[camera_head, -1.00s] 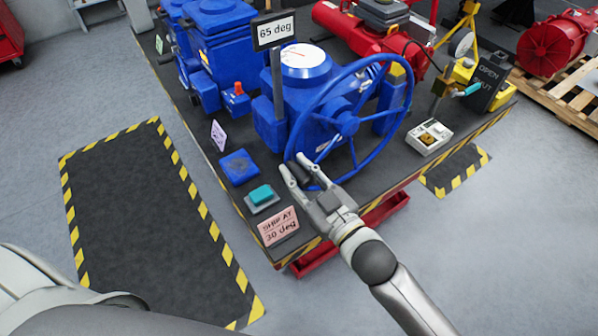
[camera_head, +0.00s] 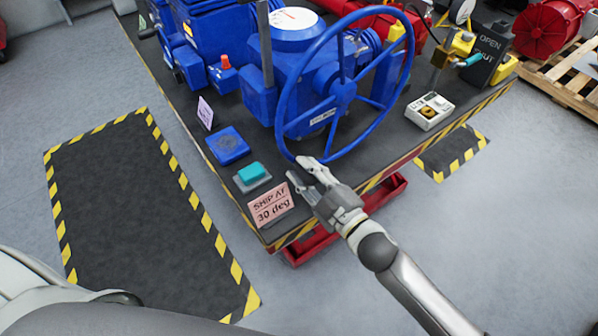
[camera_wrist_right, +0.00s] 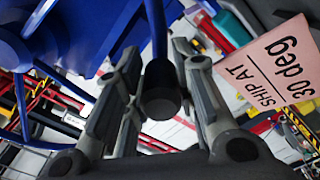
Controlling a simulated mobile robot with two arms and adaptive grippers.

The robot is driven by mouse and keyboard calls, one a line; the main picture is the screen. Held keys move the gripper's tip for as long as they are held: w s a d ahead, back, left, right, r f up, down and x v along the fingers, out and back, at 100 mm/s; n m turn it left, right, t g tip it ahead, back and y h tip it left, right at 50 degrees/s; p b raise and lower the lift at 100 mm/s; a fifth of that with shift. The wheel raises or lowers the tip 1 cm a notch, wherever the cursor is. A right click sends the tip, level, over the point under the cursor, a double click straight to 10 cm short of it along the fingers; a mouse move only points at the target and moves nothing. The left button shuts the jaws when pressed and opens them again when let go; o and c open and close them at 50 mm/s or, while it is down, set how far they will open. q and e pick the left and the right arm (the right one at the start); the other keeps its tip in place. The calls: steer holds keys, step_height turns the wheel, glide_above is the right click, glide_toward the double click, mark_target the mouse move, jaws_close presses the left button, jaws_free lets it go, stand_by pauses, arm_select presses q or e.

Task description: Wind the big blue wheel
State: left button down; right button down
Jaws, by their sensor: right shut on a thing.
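The big blue wheel (camera_head: 398,88) stands upright on the front of a blue actuator (camera_head: 262,100), its hub and spokes facing right. My right gripper (camera_head: 308,172) is at the lower edge of the rim. In the right wrist view it (camera_wrist_right: 156,75) is shut on the wheel's black handle (camera_wrist_right: 160,103), which sits between its two fingers. The fingers and hand hide the handle in the head view. My left gripper is not in view.
A pink "SHIP AT 30 deg" sign (camera_head: 270,204) stands left of my right gripper, with a teal button (camera_head: 252,172) behind it. A grey switch box (camera_head: 429,111) sits right of the wheel. Clear floor (camera_head: 500,240) lies right of the bench.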

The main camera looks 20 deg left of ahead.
steer(key=shift+w+d+f+n+b, duration=0.4)
steer(key=shift+f+n, duration=0.1)
steer(key=shift+f, duration=0.2)
steer(key=shift+w+d+f+n+b, duration=0.25)
steer(key=shift+w+f+n+b, duration=0.2)
steer(key=shift+f, duration=0.2)
steer(key=c, duration=1.2)
jaws_free()
steer(key=v, duration=1.2)
